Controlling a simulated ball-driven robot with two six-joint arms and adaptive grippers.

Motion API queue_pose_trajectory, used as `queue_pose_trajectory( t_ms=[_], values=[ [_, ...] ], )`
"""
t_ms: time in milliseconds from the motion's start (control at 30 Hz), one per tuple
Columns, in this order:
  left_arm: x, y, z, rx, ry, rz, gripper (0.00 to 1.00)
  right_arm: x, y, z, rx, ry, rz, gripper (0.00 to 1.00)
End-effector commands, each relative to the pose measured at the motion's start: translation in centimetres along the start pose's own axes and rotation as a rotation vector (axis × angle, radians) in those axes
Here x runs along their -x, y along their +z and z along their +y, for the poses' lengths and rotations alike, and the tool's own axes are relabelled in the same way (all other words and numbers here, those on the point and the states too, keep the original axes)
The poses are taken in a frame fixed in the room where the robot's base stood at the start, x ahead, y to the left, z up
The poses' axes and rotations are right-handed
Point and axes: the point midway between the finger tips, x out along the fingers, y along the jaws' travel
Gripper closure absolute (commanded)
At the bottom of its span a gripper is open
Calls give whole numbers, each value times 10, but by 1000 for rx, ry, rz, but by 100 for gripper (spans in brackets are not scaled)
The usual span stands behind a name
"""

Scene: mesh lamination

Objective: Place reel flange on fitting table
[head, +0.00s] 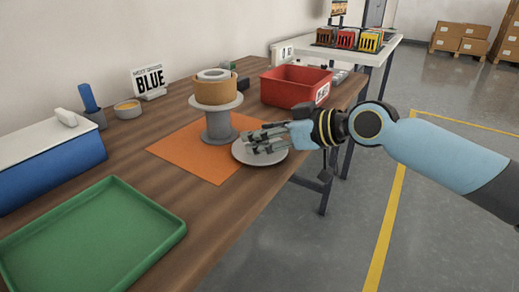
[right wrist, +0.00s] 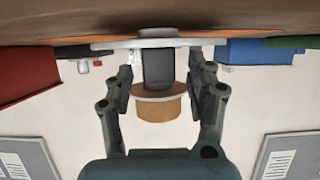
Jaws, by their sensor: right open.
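A round light-grey disc, which looks like the reel flange (head: 259,152), lies flat at the front edge of the wooden table (head: 160,111), partly over the orange mat (head: 199,150). My right gripper (head: 262,140) is open just above the disc and hides part of it; I cannot tell if they touch. A grey spool stand (head: 219,124) with a tan roll (head: 214,92) stands upright on the mat behind the disc. In the right wrist view, which is upside down, the tan roll (right wrist: 158,107) shows between the open fingers (right wrist: 162,92), farther off. My left gripper is not in view.
A red bin (head: 295,86) stands behind the gripper. A green tray (head: 92,235) and a blue box (head: 47,166) are at the left. A white table (head: 360,52) with small coloured crates is at the back.

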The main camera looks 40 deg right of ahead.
Motion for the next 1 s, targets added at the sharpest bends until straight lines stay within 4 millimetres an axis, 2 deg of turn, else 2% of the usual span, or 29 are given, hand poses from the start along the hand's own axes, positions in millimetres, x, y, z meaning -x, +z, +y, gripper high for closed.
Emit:
queue_pose_trajectory(
  t_ms=[167, 600, 1000],
  values=[
    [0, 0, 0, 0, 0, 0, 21, 0, 0, 0, 1, 0, 0, 44],
    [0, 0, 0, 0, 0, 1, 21, 0, 0, 0, 1, 1, 0, 100],
    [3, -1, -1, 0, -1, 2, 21, 3, -7, 0, 2, 1, 2, 100]
  ],
)
